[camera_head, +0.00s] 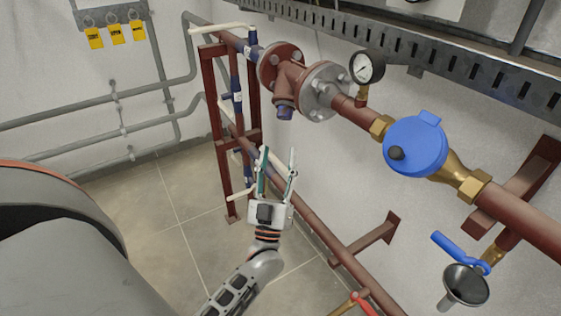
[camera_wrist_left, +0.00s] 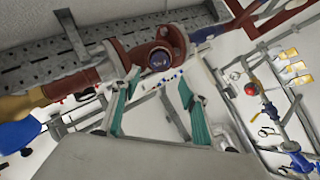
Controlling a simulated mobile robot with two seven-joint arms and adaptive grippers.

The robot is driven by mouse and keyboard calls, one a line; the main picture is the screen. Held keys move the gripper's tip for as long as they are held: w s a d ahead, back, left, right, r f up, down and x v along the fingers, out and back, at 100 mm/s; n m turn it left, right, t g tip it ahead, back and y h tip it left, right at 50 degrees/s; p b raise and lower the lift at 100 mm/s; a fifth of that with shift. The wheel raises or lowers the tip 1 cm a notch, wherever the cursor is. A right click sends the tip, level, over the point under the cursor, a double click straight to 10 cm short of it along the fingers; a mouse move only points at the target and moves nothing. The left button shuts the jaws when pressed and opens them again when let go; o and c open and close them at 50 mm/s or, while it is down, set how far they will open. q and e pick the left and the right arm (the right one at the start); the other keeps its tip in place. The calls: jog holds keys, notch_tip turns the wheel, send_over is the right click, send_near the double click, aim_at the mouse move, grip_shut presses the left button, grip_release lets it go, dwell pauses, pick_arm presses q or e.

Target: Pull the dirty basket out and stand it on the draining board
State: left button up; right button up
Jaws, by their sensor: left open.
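A red flanged strainer body (camera_head: 287,72) sits in the main pipe, with a short branch slanting down to a dark bluish round end (camera_head: 286,112). In the left wrist view the strainer (camera_wrist_left: 172,38) is ahead of the fingers, its round end (camera_wrist_left: 158,60) facing the camera. I cannot tell whether that end is a cap, an open mouth or a basket end. No separate basket or draining board is identifiable. My left gripper (camera_head: 278,153) is open and empty, below the branch and apart from it, fingers pointing up. My right gripper is not in view.
A red frame (camera_head: 213,90) with blue valve parts stands behind left. A gauge (camera_head: 366,67), blue meter (camera_head: 415,143), blue lever (camera_head: 459,250) and black funnel (camera_head: 466,285) lie right. A lower red pipe (camera_head: 318,228) runs beside the gripper. Tiled floor at left is clear.

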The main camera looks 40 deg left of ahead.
aim_at(284, 118)
pick_arm(q)
jog(key=p+x, duration=0.2)
jog(key=x, duration=0.5)
jog(key=shift+r, duration=0.2)
jog(key=shift+w+a+r, duration=0.25)
jog(key=shift+w+r, duration=0.2)
jog(key=shift+w, duration=0.05)
jog(key=shift+w+a+r+p, duration=0.15)
jog(key=shift+w+r+p, duration=0.05)
jog(key=shift+w+p, duration=0.1)
jog(key=shift+w, duration=0.1)
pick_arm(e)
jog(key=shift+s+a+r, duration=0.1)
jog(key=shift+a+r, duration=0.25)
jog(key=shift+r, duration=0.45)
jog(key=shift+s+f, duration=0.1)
pick_arm(q)
jog(key=c, duration=1.1)
jog(key=shift+o, duration=0.2)
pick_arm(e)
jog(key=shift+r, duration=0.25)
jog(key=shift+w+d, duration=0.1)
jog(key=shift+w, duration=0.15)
